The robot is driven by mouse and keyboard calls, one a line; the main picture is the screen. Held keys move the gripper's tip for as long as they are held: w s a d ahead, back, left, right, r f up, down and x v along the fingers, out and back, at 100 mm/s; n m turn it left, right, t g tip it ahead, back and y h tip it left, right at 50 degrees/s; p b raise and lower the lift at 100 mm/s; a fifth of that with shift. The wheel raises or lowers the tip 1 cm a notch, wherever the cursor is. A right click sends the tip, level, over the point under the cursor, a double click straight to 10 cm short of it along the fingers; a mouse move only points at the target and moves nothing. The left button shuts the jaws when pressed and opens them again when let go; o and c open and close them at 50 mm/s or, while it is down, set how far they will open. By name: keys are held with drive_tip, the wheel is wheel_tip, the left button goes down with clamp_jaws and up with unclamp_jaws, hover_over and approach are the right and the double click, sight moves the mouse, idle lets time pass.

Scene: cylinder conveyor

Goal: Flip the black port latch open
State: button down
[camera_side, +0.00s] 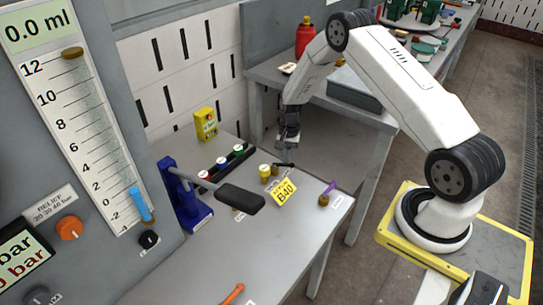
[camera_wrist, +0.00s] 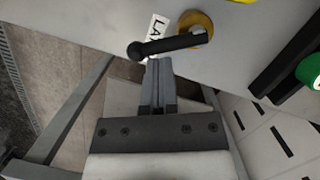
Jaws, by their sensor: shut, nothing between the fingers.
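The black port latch (camera_wrist: 170,46) is a dark lever with a rounded knob end, running from a brass port (camera_wrist: 197,22) to the left in the wrist view. It also shows in the side view as a small dark lever (camera_side: 285,165) near the table's far edge. My gripper (camera_wrist: 158,64) is shut and empty, with its fingertips right by the lever near its knob end. In the side view my gripper (camera_side: 289,146) points down just above the latch. I cannot tell whether the fingertips touch the lever. A white label (camera_wrist: 156,32), partly hidden, lies beside the lever.
A yellow-capped port (camera_side: 265,170) and a yellow B40 tag (camera_side: 284,192) are close to the latch. A purple-handled port (camera_side: 327,193) stands to the right. A black bar with coloured buttons (camera_side: 225,161) and a blue press (camera_side: 184,195) are to the left.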

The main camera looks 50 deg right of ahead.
drive_tip(key=m, duration=0.2)
drive_tip(key=s+a+m, duration=0.1)
drive_tip(key=m, duration=0.1)
drive_tip(key=m+t, duration=0.1)
drive_tip(key=shift+s+a+m, duration=0.25)
drive_tip(key=shift+s+m, duration=0.05)
drive_tip(key=shift+m, duration=0.1)
drive_tip(key=shift+d, duration=0.1)
idle(0.4)
drive_tip(key=shift+d+r, duration=0.1)
drive_tip(key=shift+d, duration=0.4)
drive_tip(key=d, duration=0.3)
drive_tip(key=shift+w+r, duration=0.15)
drive_tip(key=shift+r, duration=0.25)
drive_tip(key=v, duration=0.9)
drive_tip(key=shift+r, duration=0.35)
